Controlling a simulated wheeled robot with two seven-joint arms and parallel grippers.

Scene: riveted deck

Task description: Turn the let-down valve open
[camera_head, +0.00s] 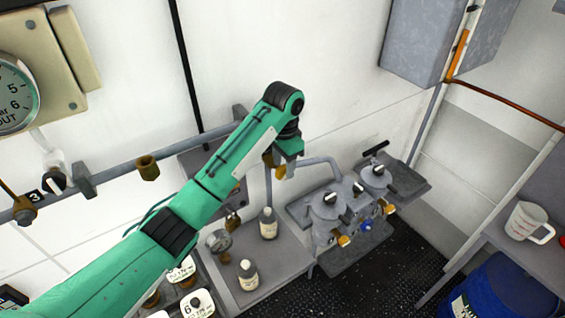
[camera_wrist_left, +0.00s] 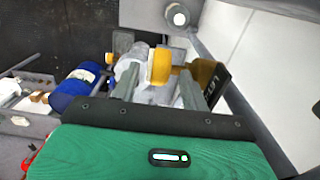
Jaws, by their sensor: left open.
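My left gripper (camera_head: 289,152) hangs at the end of the green arm, near the wall piping in the head view. In the left wrist view the gripper (camera_wrist_left: 158,82) is open. A yellow brass fitting (camera_wrist_left: 160,64) shows between its fingers; contact cannot be told. Beside it are a brass lever-like part (camera_wrist_left: 203,74) and a dark tag (camera_wrist_left: 216,86) with unclear writing. In the head view a brass part (camera_head: 268,160) shows beside the gripper, partly hidden by it. No readable label marks which fitting is the let-down valve. My right gripper is not in view.
A grey pipe (camera_head: 130,165) with brass fittings runs along the wall. Bottles (camera_head: 268,224) stand on a grey shelf below. Grey twin-pot equipment (camera_head: 330,205) stands to the right. A white jug (camera_head: 528,221) and blue drum (camera_head: 505,290) are at far right.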

